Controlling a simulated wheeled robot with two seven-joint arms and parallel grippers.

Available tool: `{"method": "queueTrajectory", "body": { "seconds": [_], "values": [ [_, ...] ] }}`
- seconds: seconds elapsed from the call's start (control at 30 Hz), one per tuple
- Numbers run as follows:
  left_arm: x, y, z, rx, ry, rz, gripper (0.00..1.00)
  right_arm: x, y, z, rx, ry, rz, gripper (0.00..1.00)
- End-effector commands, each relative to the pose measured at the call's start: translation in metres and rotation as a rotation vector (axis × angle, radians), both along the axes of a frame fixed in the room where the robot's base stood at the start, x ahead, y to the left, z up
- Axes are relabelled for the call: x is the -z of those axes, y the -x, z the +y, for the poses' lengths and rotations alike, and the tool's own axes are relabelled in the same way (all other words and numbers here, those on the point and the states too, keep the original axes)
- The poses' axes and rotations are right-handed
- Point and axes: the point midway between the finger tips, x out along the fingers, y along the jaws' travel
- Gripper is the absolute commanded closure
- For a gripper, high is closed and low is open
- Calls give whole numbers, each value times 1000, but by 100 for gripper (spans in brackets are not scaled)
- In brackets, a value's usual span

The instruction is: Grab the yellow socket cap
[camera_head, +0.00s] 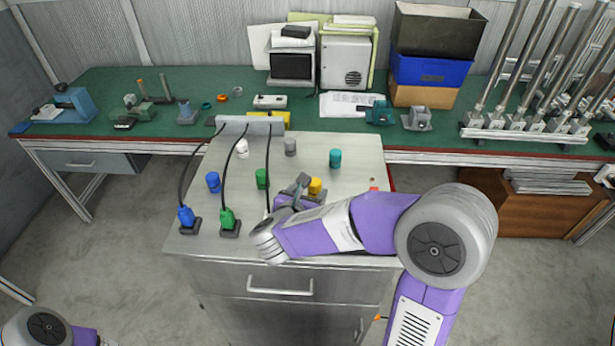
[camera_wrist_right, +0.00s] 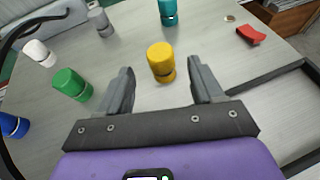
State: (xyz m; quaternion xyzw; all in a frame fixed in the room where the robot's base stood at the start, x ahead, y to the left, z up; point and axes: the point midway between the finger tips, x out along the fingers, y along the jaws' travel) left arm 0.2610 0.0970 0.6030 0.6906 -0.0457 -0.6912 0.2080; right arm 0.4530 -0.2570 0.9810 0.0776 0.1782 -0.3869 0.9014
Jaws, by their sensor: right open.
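The yellow socket cap (camera_head: 315,186) stands upright on the grey cabinet top (camera_head: 335,225). In the right wrist view the yellow cap (camera_wrist_right: 161,62) sits ahead of my right gripper, roughly centred between its fingers and just beyond their tips. My right gripper (camera_head: 297,190) is open and empty; its fingers (camera_wrist_right: 160,80) are spread wide in the wrist view. In the head view it is low over the cabinet top, just left of the yellow cap, and partly overlaps other things. My left gripper is out of view; only part of my left arm shows at the bottom left.
Blue (camera_head: 213,182), green (camera_head: 262,178), white (camera_head: 242,149), grey (camera_head: 290,147) and teal (camera_head: 336,158) caps stand around. Black cables run from a grey bar (camera_head: 250,125) to a blue plug (camera_head: 187,217) and green plug (camera_head: 228,219). A red piece (camera_wrist_right: 251,35) lies right.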

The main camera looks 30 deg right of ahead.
Motion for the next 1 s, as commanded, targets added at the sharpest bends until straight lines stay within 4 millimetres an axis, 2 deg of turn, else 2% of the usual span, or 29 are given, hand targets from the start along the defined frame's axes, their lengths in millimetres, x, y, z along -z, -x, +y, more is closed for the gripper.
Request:
{"method": "queueTrajectory", "body": {
  "seconds": [0.5, 0.77, 0.83, 1.0],
  "values": [
    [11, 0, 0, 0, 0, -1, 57, 19, -44, -46, 2, 0, 3, 34],
    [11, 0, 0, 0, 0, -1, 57, 20, -47, -49, -1, 1, 3, 34],
    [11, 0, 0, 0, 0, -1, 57, 20, -46, -49, -1, 1, 2, 40],
    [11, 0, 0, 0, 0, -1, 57, 20, -46, -48, -1, 1, 2, 66]
  ]
}}
